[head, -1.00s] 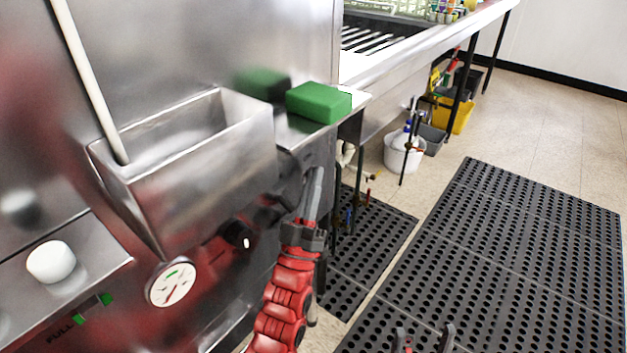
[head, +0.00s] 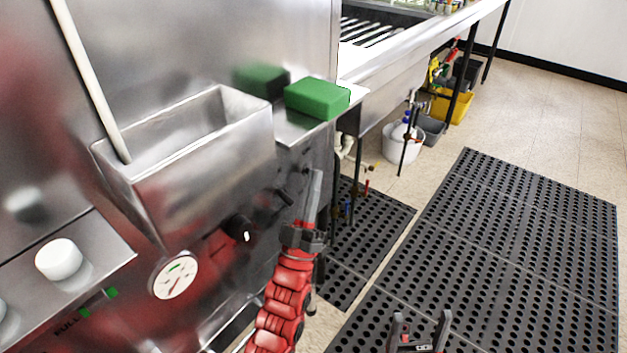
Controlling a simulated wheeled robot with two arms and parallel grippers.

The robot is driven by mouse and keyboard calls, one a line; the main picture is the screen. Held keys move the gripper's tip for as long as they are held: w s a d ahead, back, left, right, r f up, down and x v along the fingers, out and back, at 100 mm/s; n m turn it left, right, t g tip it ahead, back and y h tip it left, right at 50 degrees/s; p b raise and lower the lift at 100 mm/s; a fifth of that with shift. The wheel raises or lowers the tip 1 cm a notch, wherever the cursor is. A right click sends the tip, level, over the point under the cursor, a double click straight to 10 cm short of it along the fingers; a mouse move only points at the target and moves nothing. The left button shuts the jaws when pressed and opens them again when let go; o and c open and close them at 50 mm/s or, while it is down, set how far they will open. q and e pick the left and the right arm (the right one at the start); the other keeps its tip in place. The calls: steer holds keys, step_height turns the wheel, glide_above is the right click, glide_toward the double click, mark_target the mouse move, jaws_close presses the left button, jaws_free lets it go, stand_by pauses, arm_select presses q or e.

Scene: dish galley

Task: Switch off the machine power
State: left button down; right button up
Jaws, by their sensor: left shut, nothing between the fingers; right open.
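The steel machine (head: 190,45) fills the left side. On its front is a black knob (head: 238,228) with a white mark, below and right of the steel bin; I cannot read a label that names it as the power switch. My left gripper (head: 315,180) is shut and empty. It appears to the right of the knob in the picture, near the machine's right edge, with no visible contact with the knob. My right gripper (head: 419,325) is open and empty at the bottom edge, over the floor mat.
A steel bin (head: 200,160) holding a pale rod (head: 90,80) juts from the machine. A round gauge (head: 174,277) and a white knob (head: 59,259) sit lower left. A green block (head: 317,98) lies on a ledge. Black mats (head: 500,240) cover the floor at right.

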arm_select(q)
steer(key=p+v, duration=0.2)
steer(key=v, duration=1.5)
steer(key=shift+p, duration=0.4)
steer(key=shift+f, duration=0.1)
